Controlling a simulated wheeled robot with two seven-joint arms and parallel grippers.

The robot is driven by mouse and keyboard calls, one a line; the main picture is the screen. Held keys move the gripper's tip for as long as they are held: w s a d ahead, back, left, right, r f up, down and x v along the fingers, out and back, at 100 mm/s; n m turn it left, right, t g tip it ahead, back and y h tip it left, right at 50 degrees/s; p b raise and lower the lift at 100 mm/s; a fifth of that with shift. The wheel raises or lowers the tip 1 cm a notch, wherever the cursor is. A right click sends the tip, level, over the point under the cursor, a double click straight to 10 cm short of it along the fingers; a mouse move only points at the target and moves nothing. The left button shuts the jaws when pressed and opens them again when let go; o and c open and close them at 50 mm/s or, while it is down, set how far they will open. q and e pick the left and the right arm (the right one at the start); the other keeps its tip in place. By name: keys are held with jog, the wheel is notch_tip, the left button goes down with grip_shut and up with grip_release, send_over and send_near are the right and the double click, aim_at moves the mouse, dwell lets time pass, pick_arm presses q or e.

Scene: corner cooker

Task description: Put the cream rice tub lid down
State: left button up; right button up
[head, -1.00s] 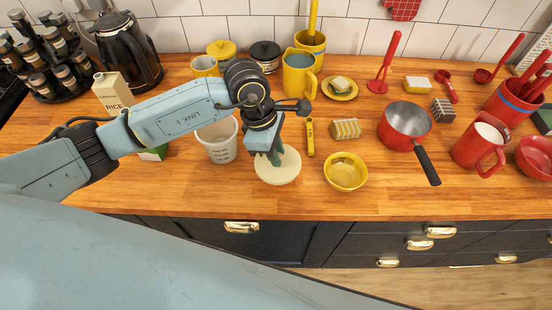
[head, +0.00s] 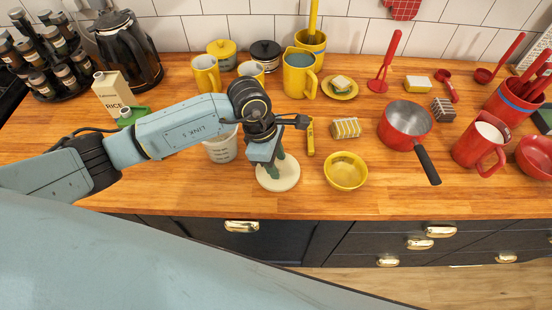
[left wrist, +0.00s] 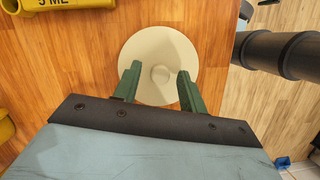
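The cream rice tub lid (head: 288,184) is a round disc with a small knob, lying flat on the wooden counter near its front edge. It also shows in the left wrist view (left wrist: 160,45). My left gripper (head: 272,172) is over the lid, pointing down. In the left wrist view its green fingers (left wrist: 158,85) stand apart on either side of the knob, with gaps. A white tub with markings (head: 222,150) stands just left of the lid, partly hidden by my arm. My right gripper is not in view.
A yellow measuring spoon (head: 311,138) and a yellow bowl (head: 346,171) lie right of the lid. A red saucepan (head: 405,122) stands farther right. Behind are yellow mugs and a yellow jug (head: 298,75). The rice carton (head: 112,95) is at left.

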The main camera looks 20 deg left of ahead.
pick_arm(q)
jog(key=shift+r, duration=0.1)
jog(key=shift+r, duration=0.25)
jog(key=v, duration=1.1)
jog(key=shift+r+b, duration=0.35)
jog(key=shift+b, duration=0.1)
jog(key=shift+a+f, duration=0.1)
